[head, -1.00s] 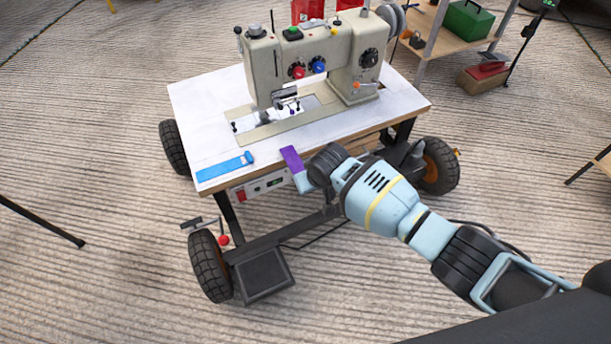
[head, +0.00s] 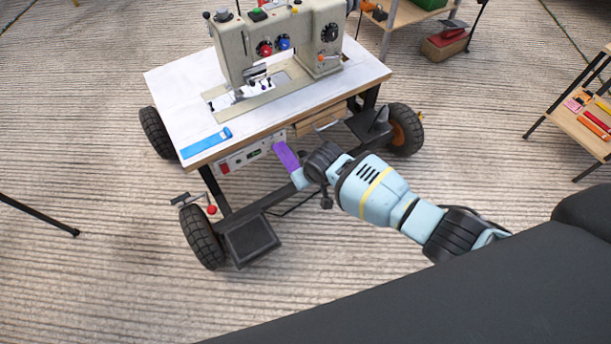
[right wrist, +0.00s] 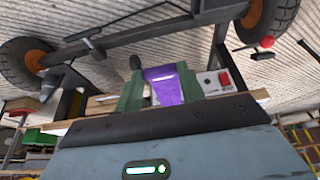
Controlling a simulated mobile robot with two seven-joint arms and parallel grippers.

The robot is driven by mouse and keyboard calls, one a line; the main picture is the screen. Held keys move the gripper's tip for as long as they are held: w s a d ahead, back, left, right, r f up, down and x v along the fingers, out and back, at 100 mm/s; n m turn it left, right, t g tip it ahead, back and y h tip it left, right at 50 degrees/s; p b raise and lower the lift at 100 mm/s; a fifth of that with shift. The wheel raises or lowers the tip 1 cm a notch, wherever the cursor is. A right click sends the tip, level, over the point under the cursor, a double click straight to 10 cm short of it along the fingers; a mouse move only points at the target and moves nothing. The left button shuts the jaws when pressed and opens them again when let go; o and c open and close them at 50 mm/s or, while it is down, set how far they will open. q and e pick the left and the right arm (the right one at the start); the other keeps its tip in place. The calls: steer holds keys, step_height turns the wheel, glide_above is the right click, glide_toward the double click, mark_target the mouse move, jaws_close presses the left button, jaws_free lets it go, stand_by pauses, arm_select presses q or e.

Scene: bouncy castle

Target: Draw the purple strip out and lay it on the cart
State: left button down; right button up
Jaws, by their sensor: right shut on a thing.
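The purple strip (head: 286,155) is held by my right gripper (head: 299,178), off the front edge of the wheeled cart (head: 178,92). In the head view, it overlaps the cart's front panel and is clear of the white top. In the right wrist view, the purple strip (right wrist: 164,88) lies between the two green fingers of my right gripper (right wrist: 161,92), which are shut on it. The sewing machine (head: 238,52) stands on the cart's white top. My left gripper is out of view.
A blue strip (head: 206,143) lies at the cart top's front left corner. An open drawer (head: 322,122) shows under the front edge. A small wooden stand with tools (head: 588,130) is at the right. The white top is bare left of the machine.

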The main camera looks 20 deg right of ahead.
steer(key=shift+s, duration=0.1)
steer(key=s+d+p, duration=0.2)
steer(key=s+p, duration=0.6)
steer(key=s, duration=0.1)
steer(key=shift+s+d+r+p, duration=0.2)
steer(key=shift+d+p, duration=0.1)
steer(key=shift+p, duration=0.1)
stand_by(1.6)
stand_by(0.4)
